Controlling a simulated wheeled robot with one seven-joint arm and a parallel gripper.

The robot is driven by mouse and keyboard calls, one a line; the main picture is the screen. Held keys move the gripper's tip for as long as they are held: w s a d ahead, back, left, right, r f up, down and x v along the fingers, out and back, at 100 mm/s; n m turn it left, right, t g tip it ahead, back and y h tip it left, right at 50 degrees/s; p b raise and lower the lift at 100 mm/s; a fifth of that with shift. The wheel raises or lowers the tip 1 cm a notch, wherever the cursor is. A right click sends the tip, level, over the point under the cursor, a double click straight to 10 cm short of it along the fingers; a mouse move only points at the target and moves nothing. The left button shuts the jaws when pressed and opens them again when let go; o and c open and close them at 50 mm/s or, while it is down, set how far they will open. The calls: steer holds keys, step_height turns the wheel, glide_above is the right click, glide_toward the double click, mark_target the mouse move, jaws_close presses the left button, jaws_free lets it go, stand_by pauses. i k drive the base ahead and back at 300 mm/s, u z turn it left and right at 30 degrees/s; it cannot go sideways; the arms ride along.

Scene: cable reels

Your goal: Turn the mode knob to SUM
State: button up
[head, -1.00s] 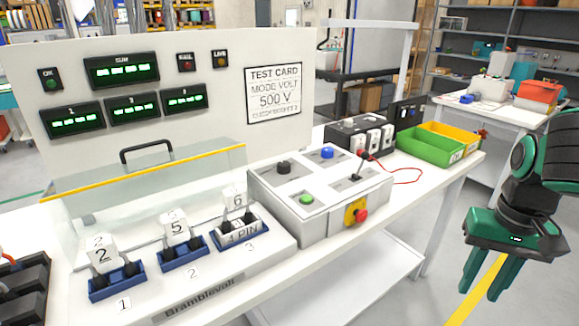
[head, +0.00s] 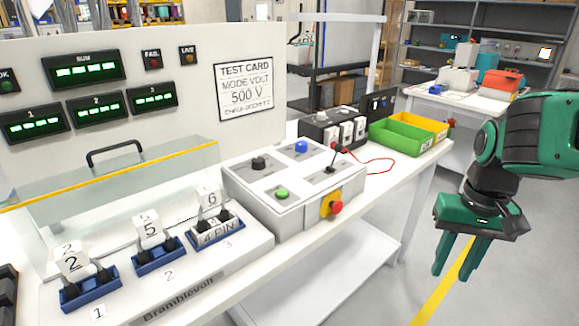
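A light grey control box (head: 297,214) stands on the white bench. On its top are a black knob (head: 258,163), a blue knob (head: 300,147), a green button (head: 281,194) and a black lever (head: 333,160). I cannot tell which knob is the mode knob, and its markings are too small to read. The test card (head: 245,91) on the panel reads "MODE VOLT" and "500 V". My gripper (head: 454,272) hangs to the right of the bench, over the floor. Its two green fingers point down, apart and empty, well away from the box.
A red stop button (head: 336,208) on a yellow plate sticks out of the box's front. A clear guard with a black handle (head: 115,152) stands left, behind several blue sockets. A red cable (head: 372,166) and a green bin (head: 402,137) lie right of the box.

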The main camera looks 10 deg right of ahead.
mark_target(258, 163)
steer(key=u, duration=0.25)
steer(key=i, duration=0.85)
